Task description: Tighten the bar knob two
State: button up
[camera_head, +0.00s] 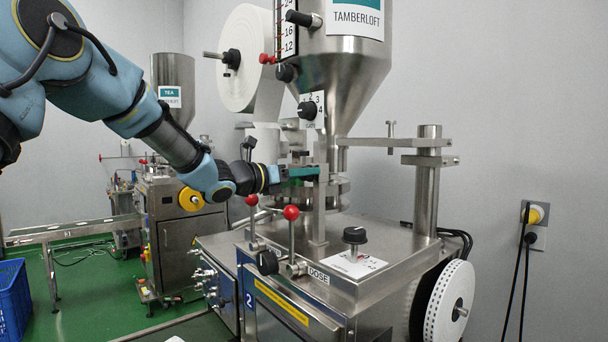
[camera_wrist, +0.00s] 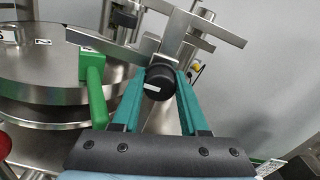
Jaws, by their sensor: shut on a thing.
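In the wrist view, my gripper (camera_wrist: 160,76) has its two teal fingers on either side of a round black knob (camera_wrist: 159,88) with a white mark on its face. The fingers are shut on this knob, which sits at a metal bar. I cannot read a number on it, so I cannot tell whether it is knob two. A second dark knob (camera_wrist: 126,13) shows further up, apart from my fingers. In the head view, my gripper (camera_head: 303,171) is at the upright metal bar below the hopper, and the held knob is hidden.
A green handle (camera_wrist: 93,88) stands just left of my fingers over round steel plates (camera_wrist: 45,65). In the head view, red-tipped levers (camera_head: 291,212), a dose dial (camera_head: 355,235) and the gate dial (camera_head: 307,110) are close by. The steel hopper (camera_head: 345,75) is above.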

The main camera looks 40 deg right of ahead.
grip_shut()
jog(key=shift+f+m+b, duration=0.2)
jog(key=shift+m+b, duration=0.1)
jog(key=shift+b, duration=0.45)
jog(key=m+b, duration=0.1)
jog(key=b, duration=0.3)
jog(key=shift+f+m, duration=0.25)
jog(key=shift+m, duration=0.15)
jog(key=m+b, duration=0.4)
jog(key=b, duration=0.4)
jog(key=shift+b, duration=0.3)
jog(key=m+b, duration=0.6)
jog(key=b, duration=0.2)
jog(key=shift+s+m+b, duration=0.1)
jog(key=shift+m+b, duration=0.3)
jog(key=m+b, duration=0.4)
jog(key=shift+r+m, duration=0.25)
jog(key=shift+m, duration=0.05)
jog(key=shift+r+b, duration=0.1)
jog(key=shift+b, duration=0.25)
